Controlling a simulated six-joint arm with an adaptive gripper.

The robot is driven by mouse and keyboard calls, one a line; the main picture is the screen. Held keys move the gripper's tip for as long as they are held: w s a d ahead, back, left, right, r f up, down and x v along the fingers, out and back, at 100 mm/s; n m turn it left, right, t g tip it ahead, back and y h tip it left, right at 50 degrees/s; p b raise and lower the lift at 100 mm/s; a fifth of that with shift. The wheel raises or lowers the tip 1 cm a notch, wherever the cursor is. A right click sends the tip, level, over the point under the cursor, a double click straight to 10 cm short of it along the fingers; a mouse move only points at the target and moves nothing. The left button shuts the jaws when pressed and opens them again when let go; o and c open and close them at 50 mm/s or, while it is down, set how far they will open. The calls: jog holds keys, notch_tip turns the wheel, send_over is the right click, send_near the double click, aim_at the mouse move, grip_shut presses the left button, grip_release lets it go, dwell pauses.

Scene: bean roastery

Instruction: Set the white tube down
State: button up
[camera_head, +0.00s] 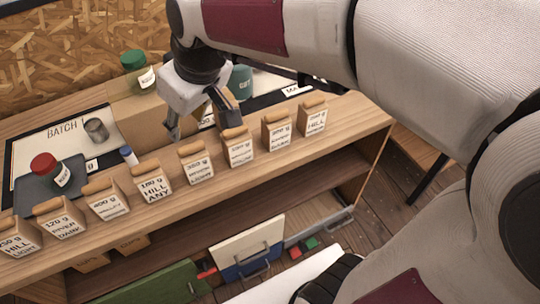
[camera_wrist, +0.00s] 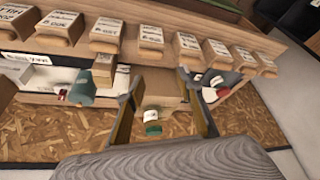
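A small white tube (camera_head: 129,157) with a blue cap stands on the wooden bench, between the grey tray and the row of bags. My gripper (camera_head: 200,122) is above the bench to its right, apart from it. In the wrist view, the fingers of my gripper (camera_wrist: 162,108) are spread wide with nothing held between them. A green-lidded jar (camera_wrist: 152,122) shows in the gap, farther off. A small pale shape near the right finger in that view may be the tube, but I cannot tell.
Several labelled paper bags (camera_head: 153,184) line the front edge. A grey tray (camera_head: 27,192) holds a red-lidded jar (camera_head: 47,169). A grey cylinder (camera_head: 96,130) stands on the BATCH mat (camera_head: 60,147). A teal canister (camera_head: 241,82) is behind my gripper. Bare wood surrounds the tube's right side.

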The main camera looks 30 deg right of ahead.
jog(key=s+d+m+h, duration=0.1)
jog(key=s+d, duration=0.3)
jog(key=s, duration=0.4)
jog(key=s+d+f+m+t+h, duration=0.1)
jog(key=s+d+m, duration=0.3)
jog(key=s, duration=0.4)
jog(key=shift+s+d+f, duration=0.25)
jog(key=shift+s+d, duration=0.1)
jog(key=shift+d, duration=0.45)
